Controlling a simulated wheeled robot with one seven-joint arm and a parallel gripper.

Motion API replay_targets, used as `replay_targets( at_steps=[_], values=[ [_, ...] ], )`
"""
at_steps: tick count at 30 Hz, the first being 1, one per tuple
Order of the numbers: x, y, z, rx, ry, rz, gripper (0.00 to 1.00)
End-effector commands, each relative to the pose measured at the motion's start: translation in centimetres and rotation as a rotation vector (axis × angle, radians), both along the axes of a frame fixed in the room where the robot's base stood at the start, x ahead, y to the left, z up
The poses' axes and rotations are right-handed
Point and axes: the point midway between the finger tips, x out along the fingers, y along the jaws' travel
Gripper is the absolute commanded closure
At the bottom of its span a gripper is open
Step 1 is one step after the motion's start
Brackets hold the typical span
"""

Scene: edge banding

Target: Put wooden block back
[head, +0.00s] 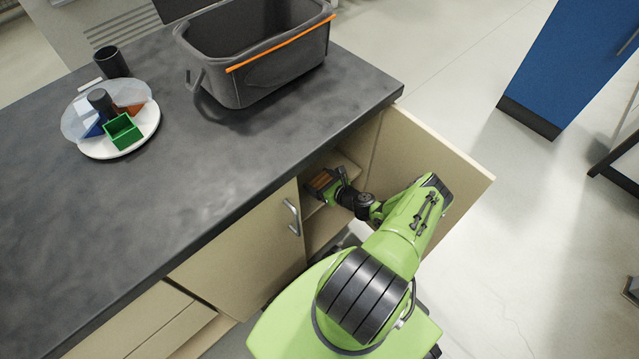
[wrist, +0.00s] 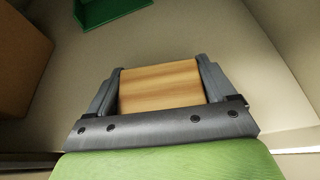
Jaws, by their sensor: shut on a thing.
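My gripper (wrist: 160,88) is shut on a wooden block (wrist: 158,84), which sits between its two fingers in the wrist view. In the head view my gripper (head: 333,184) reaches into the open cabinet (head: 323,222) under the dark counter. The wooden block (head: 322,179) shows there as a small brown shape at the gripper's end. Whether the block touches the shelf under it cannot be told.
A green object (wrist: 112,10) and a brown box-like object (wrist: 20,60) are beyond the gripper. The open cabinet door (head: 440,185) stands to the right. On the counter (head: 150,200) are a dark bin (head: 262,80), a black cup (head: 112,62) and a plate (head: 148,122) holding small items.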

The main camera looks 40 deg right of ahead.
Motion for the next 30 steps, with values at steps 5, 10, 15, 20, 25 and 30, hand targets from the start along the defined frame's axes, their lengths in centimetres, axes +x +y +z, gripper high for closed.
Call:
replay_targets(
  at_steps=[5, 10, 15, 20, 25, 30],
  values=[
    [0.0, -0.1, 0.2, -0.001, 0.0, -0.001, 0.5],
    [0.0, 0.0, 0.0, 0.0, 0.001, 0.0, 0.04],
    [0.0, 0.0, 0.0, -0.001, 0.001, 0.0, 0.0],
    [-0.5, -0.1, 0.5, 0.0, 0.002, -0.001, 0.0],
    [-4.2, -0.3, 2.3, 0.001, 0.002, -0.006, 0.0],
    [-8.4, -0.4, 4.1, 0.0, 0.002, -0.004, 0.0]
  ],
)
